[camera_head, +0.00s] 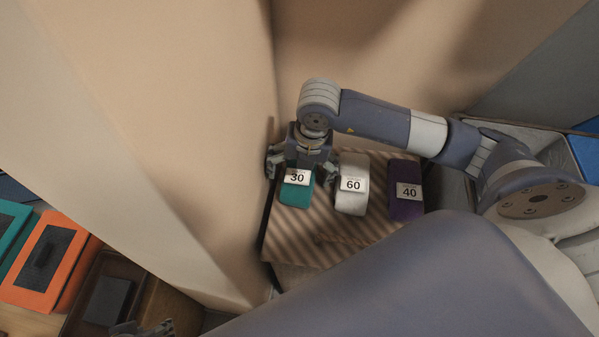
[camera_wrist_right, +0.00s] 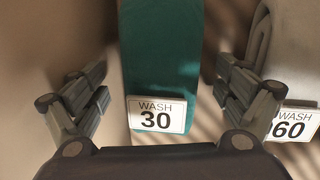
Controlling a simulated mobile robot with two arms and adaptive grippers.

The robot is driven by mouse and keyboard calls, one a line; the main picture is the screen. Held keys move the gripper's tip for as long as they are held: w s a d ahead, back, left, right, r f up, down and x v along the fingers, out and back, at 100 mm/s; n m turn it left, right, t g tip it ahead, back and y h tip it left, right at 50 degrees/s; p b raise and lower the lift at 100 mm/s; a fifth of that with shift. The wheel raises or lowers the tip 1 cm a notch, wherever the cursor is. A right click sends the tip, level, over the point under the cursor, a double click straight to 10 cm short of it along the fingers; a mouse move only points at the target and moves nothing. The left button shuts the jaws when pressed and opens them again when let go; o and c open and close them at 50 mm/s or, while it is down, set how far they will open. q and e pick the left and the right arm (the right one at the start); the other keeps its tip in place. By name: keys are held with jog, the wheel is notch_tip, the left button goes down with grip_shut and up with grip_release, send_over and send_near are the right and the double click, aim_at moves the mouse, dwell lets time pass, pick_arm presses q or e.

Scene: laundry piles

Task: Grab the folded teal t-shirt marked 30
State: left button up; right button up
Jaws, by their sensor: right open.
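The folded teal t-shirt (camera_head: 295,196) lies at the left end of a row on a striped surface, with a white tag reading 30. In the right wrist view the teal t-shirt (camera_wrist_right: 160,50) runs up the middle, its "WASH 30" tag facing the camera. My right gripper (camera_head: 301,170) is open above the shirt, with one finger on each side of it. In the wrist view no finger of the right gripper (camera_wrist_right: 155,88) clearly touches the cloth. Part of my left gripper (camera_head: 143,329) shows at the bottom edge; its fingers are mostly cut off.
A white folded item tagged 60 (camera_head: 352,200) lies close right of the teal shirt. A purple one tagged 40 (camera_head: 405,205) lies further right. The striped surface (camera_head: 300,237) is bare in front. A beige wall (camera_head: 220,150) rises close on the left. An orange box (camera_head: 45,262) stands lower left.

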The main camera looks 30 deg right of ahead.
jog(key=c, duration=1.3)
jog(key=shift+o, duration=0.2)
jog(key=shift+r, duration=0.1)
